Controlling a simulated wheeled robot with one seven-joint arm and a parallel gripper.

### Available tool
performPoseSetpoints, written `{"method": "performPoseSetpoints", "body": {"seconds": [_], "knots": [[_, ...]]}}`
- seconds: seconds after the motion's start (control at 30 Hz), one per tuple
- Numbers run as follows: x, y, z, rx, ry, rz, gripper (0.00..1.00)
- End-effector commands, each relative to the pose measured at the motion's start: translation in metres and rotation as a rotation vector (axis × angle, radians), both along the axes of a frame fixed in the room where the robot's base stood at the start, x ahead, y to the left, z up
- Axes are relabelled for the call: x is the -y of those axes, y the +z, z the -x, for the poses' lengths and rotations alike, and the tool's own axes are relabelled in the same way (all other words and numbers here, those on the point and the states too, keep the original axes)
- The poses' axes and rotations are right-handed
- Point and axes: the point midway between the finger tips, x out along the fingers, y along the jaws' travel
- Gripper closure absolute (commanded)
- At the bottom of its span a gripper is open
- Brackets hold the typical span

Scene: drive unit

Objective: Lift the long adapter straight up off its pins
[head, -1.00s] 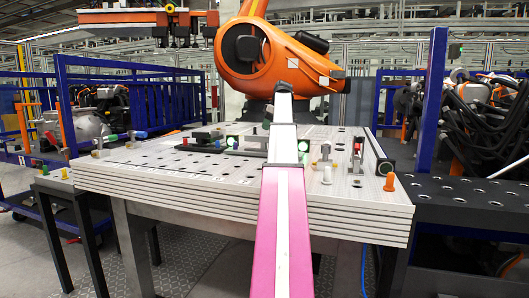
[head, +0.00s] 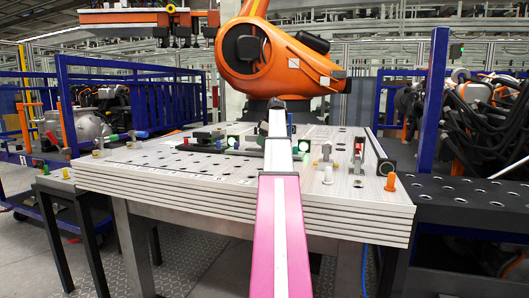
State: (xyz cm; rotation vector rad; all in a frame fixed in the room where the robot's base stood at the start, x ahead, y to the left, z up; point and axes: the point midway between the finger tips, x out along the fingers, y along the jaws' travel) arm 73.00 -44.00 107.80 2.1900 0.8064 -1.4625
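A white perforated fixture table (head: 150,172) stands in the middle of the head view. A long, low dark bar (head: 215,150) lies on it left of my arm, with small green and black parts around it. It may be the long adapter, but I cannot tell for sure. Its right end passes behind my arm, and no pins under it can be made out. My pink and white arm reaches from the bottom centre over the table. My gripper's fingers are hidden beyond the arm's far end, so their distance from the bar does not show.
An orange peg (head: 390,182) stands at the table's right front corner, near upright clamps (head: 358,155). A large orange robot (head: 275,60) stands behind the table. A black perforated bench (head: 465,195) is at the right, and blue fences flank both sides.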

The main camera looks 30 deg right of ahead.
Motion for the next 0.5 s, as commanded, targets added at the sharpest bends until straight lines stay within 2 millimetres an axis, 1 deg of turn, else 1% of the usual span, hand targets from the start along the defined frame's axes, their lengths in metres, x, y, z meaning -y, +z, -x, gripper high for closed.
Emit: {"method": "performPoseSetpoints", "body": {"seconds": [0.03,0.07,0.1,0.13,0.17,0.5], "knots": [[0.0,0.0,0.0,0.0,0.0,0.0,0.64],[0.0,0.0001,0.0,0.0,0.0,0.0,0.74],[0.0,0.0001,0.0,0.0,0.0,0.0,0.87],[0.0,0.0001,0.0,0.0,0.0,0.0,0.97],[0.0,0.0001,0.0,0.0,0.0,0.0,1.0],[0.0001,0.0018,-0.0005,0.002,0.001,-0.001,1.0]]}}
